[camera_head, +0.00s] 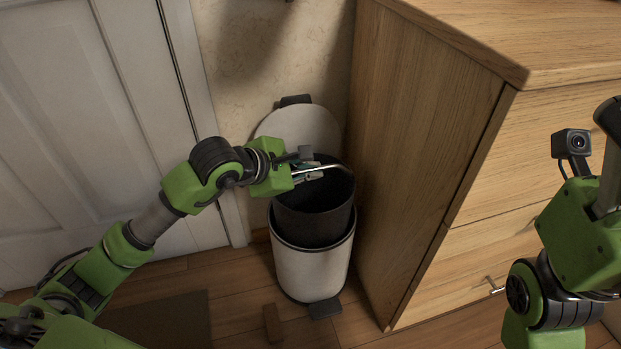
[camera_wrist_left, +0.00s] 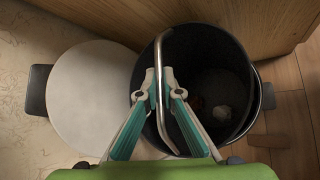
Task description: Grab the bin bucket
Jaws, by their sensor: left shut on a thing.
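The dark bin bucket (camera_head: 312,222) stands partly above the rim of the white pedal bin (camera_head: 310,272), its lower part hidden inside. The bin's round white lid (camera_head: 300,125) is open and tipped back toward the wall. My left gripper (camera_head: 318,171) is over the bucket's mouth, shut on its thin metal handle (camera_head: 338,168). In the left wrist view the fingers (camera_wrist_left: 168,82) close on the handle (camera_wrist_left: 186,128). The bucket (camera_wrist_left: 244,75) holds a small pale thing (camera_wrist_left: 222,112) and a reddish bit. My right arm shows at the right, but its fingertips are not in view.
A wooden cabinet (camera_head: 430,130) stands close on the right of the bin. A white door (camera_head: 85,130) is on the left, with a dark mat (camera_head: 160,320) before it. A small wooden piece (camera_head: 272,323) lies near the bin's pedal (camera_head: 325,309).

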